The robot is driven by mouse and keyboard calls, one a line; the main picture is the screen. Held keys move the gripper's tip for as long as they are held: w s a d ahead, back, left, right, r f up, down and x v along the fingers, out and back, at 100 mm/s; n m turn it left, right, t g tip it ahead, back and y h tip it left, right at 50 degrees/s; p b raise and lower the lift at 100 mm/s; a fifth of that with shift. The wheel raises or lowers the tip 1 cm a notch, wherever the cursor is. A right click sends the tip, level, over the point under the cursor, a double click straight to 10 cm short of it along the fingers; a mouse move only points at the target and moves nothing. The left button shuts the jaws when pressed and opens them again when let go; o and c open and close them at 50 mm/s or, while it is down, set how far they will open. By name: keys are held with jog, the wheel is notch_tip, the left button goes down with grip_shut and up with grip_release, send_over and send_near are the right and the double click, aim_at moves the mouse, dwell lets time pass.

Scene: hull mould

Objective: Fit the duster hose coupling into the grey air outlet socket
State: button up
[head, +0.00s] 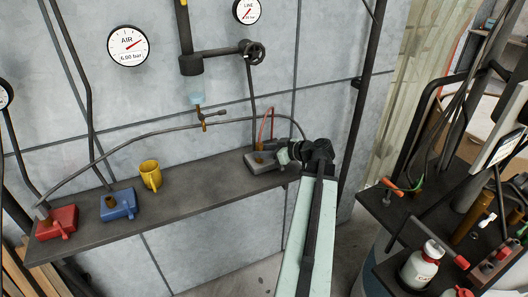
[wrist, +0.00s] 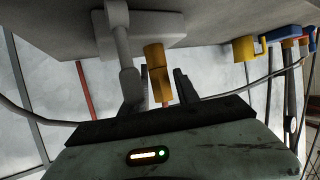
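The grey air outlet socket (head: 262,163) is a grey block at the right end of the shelf. It also shows at the top of the wrist view (wrist: 150,22), with a grey lever (wrist: 122,50) beside it. The yellow-brass coupling (wrist: 155,72) stands at the socket, with a red hose running from its free end. Its brass also shows in the head view (head: 259,147). How deep it sits is hidden. My gripper (wrist: 158,84) is open, its dark fingers apart on either side of the coupling's line. It is just right of the socket in the head view (head: 285,154).
A blue block (head: 120,208), a red block (head: 58,224) and a yellow mug (head: 150,174) stand along the shelf (head: 205,189). A grey hose (head: 165,131) arcs above them. A cluttered bench with a white bottle (head: 420,268) is at right.

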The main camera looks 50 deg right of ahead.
jog(key=shift+o, duration=0.3)
jog(key=p+v, duration=0.3)
jog(key=v, duration=0.5)
dwell(0.5)
